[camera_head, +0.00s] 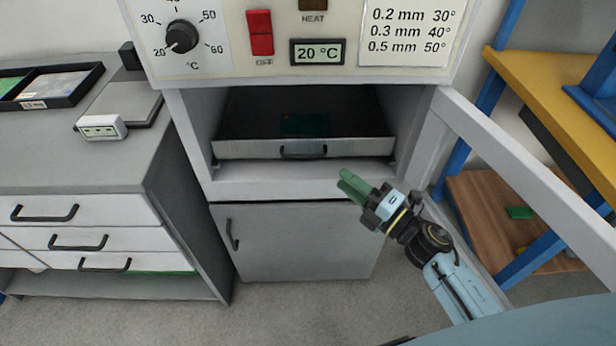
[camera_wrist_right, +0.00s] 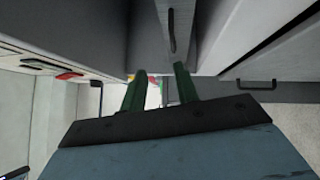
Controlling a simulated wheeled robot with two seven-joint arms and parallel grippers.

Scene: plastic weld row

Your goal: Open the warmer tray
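The warmer tray (camera_head: 250,150) sits in the opening of the warmer, with a dark interior and a pale grey front. Its dark bar handle (camera_head: 303,152) is at the middle of that front. The handle also shows in the right wrist view (camera_wrist_right: 172,30), ahead of the fingers. A dark green item (camera_head: 303,124) lies in the tray, hard to make out. My right gripper (camera_head: 344,179) has green fingers that stand apart, with nothing between them. It is right of and a little below the handle in the head view, not touching it. My left gripper is not in view.
Above the opening is a control panel (camera_head: 230,40) with a dial and a 20 °C display (camera_head: 317,52). A grey cabinet door (camera_head: 300,240) is below. Drawers (camera_head: 80,240) stand left. A pale slanted panel (camera_head: 520,160) and a shelf rack (camera_head: 550,90) bound the right.

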